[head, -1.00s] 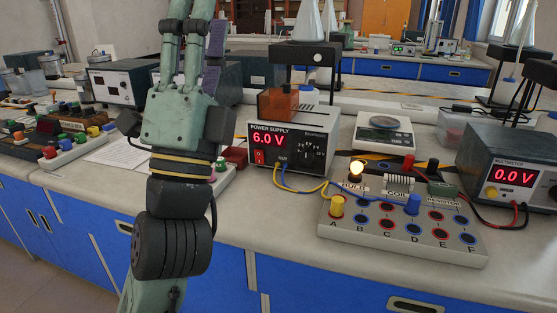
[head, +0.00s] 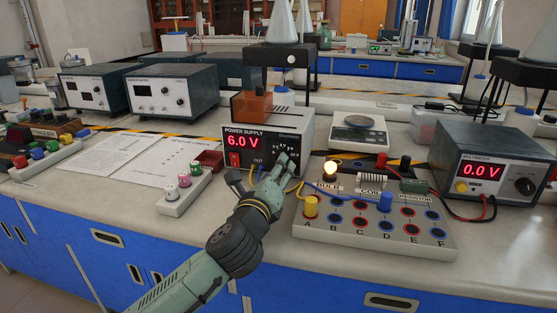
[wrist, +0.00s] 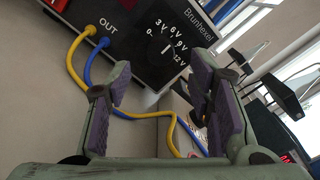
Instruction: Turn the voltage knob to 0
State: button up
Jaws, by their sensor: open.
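The power supply (head: 222,132) stands on the bench, and its red display (head: 241,141) reads 6.0 V. Its black voltage knob (wrist: 167,47) shows in the wrist view, ringed by marks from 0 to 12V; its exact pointing is hard to make out. In the head view my gripper covers part of the dial area. My gripper (head: 273,170) is in front of the supply's right half. In the wrist view the gripper (wrist: 161,77) is open and empty, its purple-padded fingers apart, with the knob ahead between them and not touched.
Yellow and blue leads (wrist: 75,62) run from the supply's OUT sockets, passing beneath my fingers. The circuit board (head: 345,243) with a lit bulb (head: 330,168) lies to the right. The multimeter (head: 490,165) reads 0.0 V. A scale (head: 359,130) stands behind.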

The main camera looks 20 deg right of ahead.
jog(key=x, duration=0.4)
jog(key=shift+w+d+p, duration=0.25)
jog(key=shift+w+p, duration=0.1)
grip_shut()
dwell(0.4)
